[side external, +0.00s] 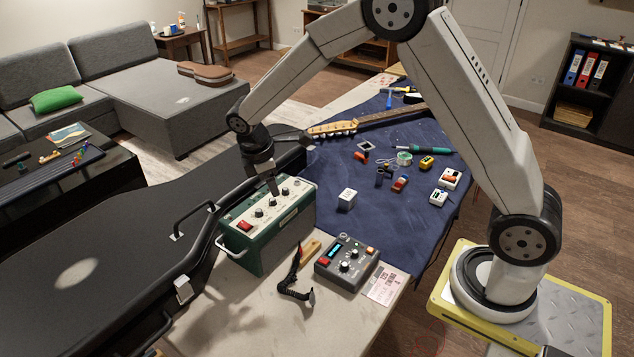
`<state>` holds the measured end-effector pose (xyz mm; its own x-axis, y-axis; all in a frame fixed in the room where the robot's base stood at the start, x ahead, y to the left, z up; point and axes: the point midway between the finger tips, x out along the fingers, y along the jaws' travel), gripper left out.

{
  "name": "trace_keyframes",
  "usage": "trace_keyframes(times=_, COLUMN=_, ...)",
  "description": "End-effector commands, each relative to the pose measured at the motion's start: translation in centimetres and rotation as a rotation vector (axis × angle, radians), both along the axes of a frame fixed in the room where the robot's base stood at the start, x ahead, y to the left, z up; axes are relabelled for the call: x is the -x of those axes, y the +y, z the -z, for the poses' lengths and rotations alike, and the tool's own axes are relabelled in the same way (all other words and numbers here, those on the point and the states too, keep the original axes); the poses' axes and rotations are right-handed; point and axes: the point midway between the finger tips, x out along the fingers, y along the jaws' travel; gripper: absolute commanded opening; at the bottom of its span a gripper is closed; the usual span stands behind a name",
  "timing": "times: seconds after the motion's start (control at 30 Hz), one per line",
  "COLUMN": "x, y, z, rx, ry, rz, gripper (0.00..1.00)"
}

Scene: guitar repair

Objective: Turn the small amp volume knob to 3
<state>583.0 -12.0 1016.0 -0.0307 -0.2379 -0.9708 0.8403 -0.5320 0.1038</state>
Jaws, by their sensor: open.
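The small amp (280,231) is a green box with a pale top panel, standing at the left edge of the workbench. Its panel carries a red switch (244,225) and a row of dark knobs, including one near the switch (259,212) and one farther along (284,191). My gripper (273,187) points down over the far part of the panel, close to the knobs. It is open. Whether its fingers surround or touch a knob cannot be told. The knob markings are too small to read.
A grey pedal (347,262) with knobs, a black clamp (295,277) and a white cube (347,199) lie right of the amp. A guitar neck (380,118) and small tools lie on the blue mat (335,232).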

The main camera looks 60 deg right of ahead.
Motion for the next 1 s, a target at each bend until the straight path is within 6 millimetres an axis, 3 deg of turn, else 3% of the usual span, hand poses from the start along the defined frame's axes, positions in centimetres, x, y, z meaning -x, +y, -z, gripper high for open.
trace_keyframes(times=0.2, x=-3.5, y=-0.3, z=1.4, rx=0.073, ry=0.099, rz=-0.185, gripper=0.62)
trace_keyframes(times=0.4, x=-5.0, y=-0.6, z=1.9, rx=0.111, ry=0.155, rz=-0.276, gripper=0.62)
trace_keyframes(times=0.77, x=-5.2, y=-0.7, z=2.2, rx=0.119, ry=0.167, rz=-0.294, gripper=0.62)
trace_keyframes(times=1.0, x=-5.0, y=-1.4, z=3.8, rx=0.118, ry=0.169, rz=-0.293, gripper=0.62)
